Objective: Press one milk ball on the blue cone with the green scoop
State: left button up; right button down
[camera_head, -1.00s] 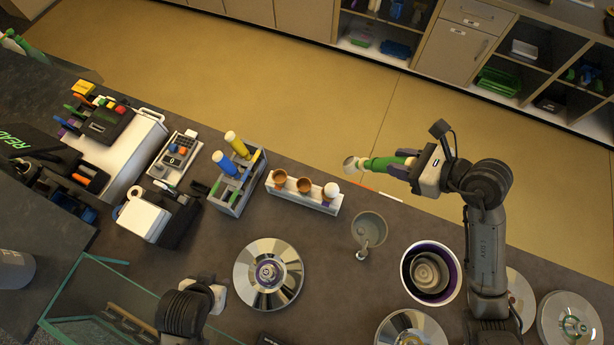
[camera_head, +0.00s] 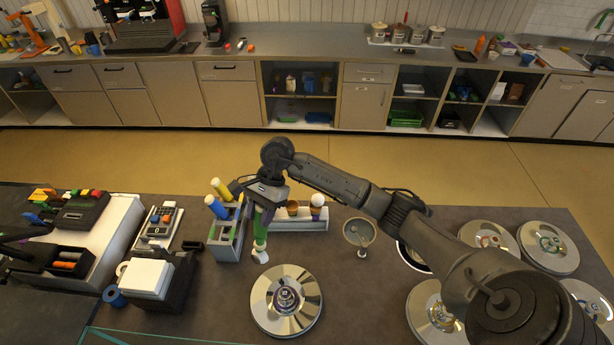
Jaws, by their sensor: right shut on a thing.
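My right gripper (camera_head: 265,195) is shut on the green scoop (camera_head: 261,232) and holds it pointing down. The scoop's pale head (camera_head: 261,257) is above the counter, between the grey rack and a round steel lid; I cannot tell whether it holds anything. The white cone holder (camera_head: 300,225) stands just right of the scoop. In it, a brown cone (camera_head: 292,209) shows no ball, and the right cone (camera_head: 317,212) carries a white ball (camera_head: 318,200) and has a bluish-purple sleeve. The holder's left end is hidden behind the gripper and scoop. My left gripper is not in view.
The grey rack (camera_head: 226,243) with blue and yellow bottles stands close left of the scoop. A shiny round lid (camera_head: 286,318) lies in front. A grey bowl (camera_head: 359,233) stands right of the holder. More lids (camera_head: 548,262) lie at right. My right arm crosses above the counter.

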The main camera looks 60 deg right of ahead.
pick_arm(q)
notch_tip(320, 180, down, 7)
jog(key=b, duration=0.6)
pick_arm(e)
jog(key=s+d+f+n+h, duration=0.2)
jog(key=d+n+h, duration=0.2)
jog(key=d, duration=1.7)
jog(key=shift+s+d+f+g+h, duration=0.15)
jog(key=shift+d+g+h, duration=0.15)
jog(key=shift+d+h, duration=0.1)
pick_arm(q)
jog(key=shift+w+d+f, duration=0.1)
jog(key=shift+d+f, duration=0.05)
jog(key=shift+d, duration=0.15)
pick_arm(e)
jog(key=shift+f, duration=0.15)
